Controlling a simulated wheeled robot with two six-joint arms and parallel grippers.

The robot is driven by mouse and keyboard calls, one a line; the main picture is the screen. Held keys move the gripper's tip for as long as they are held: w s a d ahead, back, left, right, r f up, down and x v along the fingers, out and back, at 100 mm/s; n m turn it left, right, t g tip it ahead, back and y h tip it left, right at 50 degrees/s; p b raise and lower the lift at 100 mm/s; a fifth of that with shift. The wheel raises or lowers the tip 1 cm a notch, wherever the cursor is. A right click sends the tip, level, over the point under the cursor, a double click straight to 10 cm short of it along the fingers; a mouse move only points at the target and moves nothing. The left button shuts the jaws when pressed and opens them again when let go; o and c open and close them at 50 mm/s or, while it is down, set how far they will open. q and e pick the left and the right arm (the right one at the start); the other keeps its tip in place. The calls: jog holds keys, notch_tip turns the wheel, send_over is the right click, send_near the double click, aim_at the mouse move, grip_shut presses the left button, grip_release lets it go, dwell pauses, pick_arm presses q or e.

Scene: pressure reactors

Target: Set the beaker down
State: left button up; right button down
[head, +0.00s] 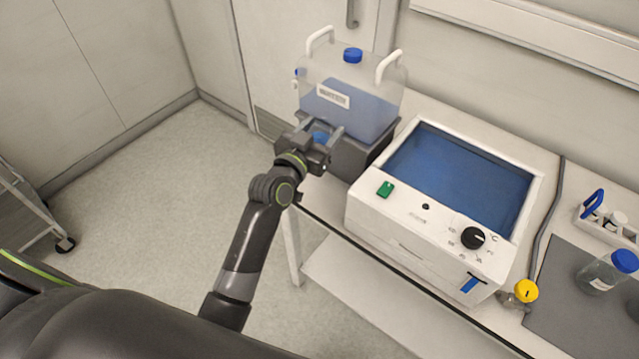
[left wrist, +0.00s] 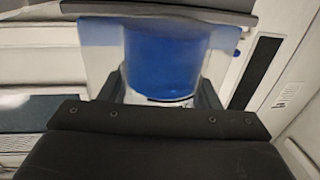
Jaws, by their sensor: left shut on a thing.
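My left gripper (head: 318,142) is in front of the large water container, at the left end of the bench. It is shut on the beaker (head: 320,136), which shows as a small blue patch between the fingers. In the left wrist view the beaker (left wrist: 160,62) is a blue round shape between the two dark fingers, with a pale lower edge. The gripper hides most of the beaker in the head view. I cannot tell whether its base touches anything. My right gripper is not in view.
The clear water container (head: 352,100) with a blue cap stands on a dark stand (head: 352,158). A white water bath (head: 430,215) with a blue basin is to its right. A bottle with a blue cap (head: 608,272) stands on a grey mat (head: 570,310), near a yellow-capped flask (head: 520,294).

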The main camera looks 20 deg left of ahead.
pick_arm(q)
jog(key=shift+f+b, duration=3.85)
jog(key=shift+f, duration=3.7)
jog(key=shift+f+b, duration=0.25)
jog(key=shift+b, duration=0.05)
jog(key=o, duration=1)
jog(key=shift+r, duration=0.1)
